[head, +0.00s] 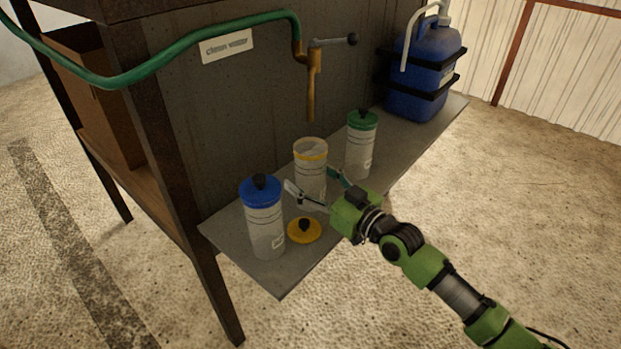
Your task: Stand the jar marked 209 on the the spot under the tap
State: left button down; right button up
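Three jars stand on the grey shelf (222,233): one with a blue lid (262,188), one open with a yellow rim (310,158), and one with a green lid (362,118). Their small labels are too blurred to read, so I cannot tell which is 209. The open jar stands upright, below the spout of the brass tap (313,92) in the picture. The spot under the tap is hidden. My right gripper (310,178) is at the open jar, its fingers spread to either side; contact is unclear. My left gripper is out of view.
A yellow lid (304,230) with a black knob lies on the shelf between the blue-lidded jar and my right gripper. A blue canister (424,75) stands at the shelf's far end. A green hose (165,60) runs to the tap. A sign (227,46) hangs behind.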

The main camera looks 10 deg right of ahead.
jog(key=shift+s+f, duration=0.1)
jog(key=v, duration=1.2)
